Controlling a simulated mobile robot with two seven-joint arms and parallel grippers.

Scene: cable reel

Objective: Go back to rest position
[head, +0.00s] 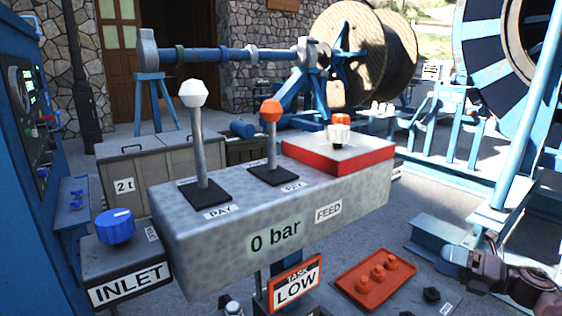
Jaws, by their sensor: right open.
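My right gripper (456,263) is at the lower right, with its arm coming in from the right edge. Its jaws are open and appear empty, pointing left. It is right of a red tray (375,282) and well apart from the grey control box (270,225). My left gripper is not in view. The control box carries a white-knobbed lever (197,135) labelled PAY, an orange-knobbed lever (271,142), and a red-edged plate (338,158) with a white and orange knob. The box reads 0 bar.
A blue INLET knob (115,226) stands at the left beside a blue cabinet (25,130). A blue steel beam (440,236) lies close behind my right gripper. Cable reels (345,50) stand behind.

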